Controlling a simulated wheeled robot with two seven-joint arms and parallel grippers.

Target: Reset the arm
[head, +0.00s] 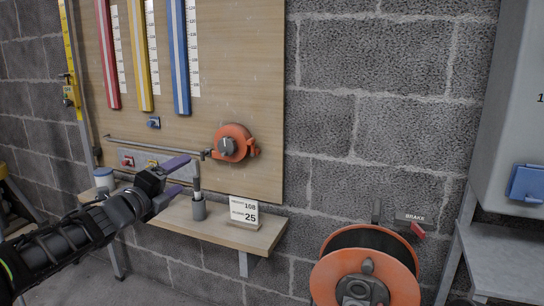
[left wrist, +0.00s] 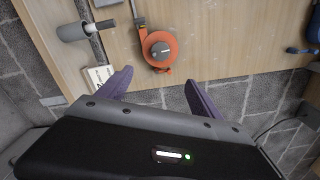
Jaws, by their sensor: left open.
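My left arm comes in from the left in the head view, and its gripper (head: 184,174) is in front of the wooden panel, just above the small shelf. The two purple fingers stand apart with nothing between them. In the left wrist view the open gripper (left wrist: 163,84) also shows apart and empty, with wooden panel and grey block wall beyond. A small orange reel (head: 229,143) is mounted on the panel to the right of the fingertips; it also shows in the left wrist view (left wrist: 158,50). My right gripper is not in view.
A grey cup (head: 199,210) holding a dark upright tool and a number card (head: 243,210) stand on the wooden shelf (head: 262,238), close to the fingers. A large orange reel (head: 330,280) and red brake lever (head: 418,231) are at lower right. The block wall between is bare.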

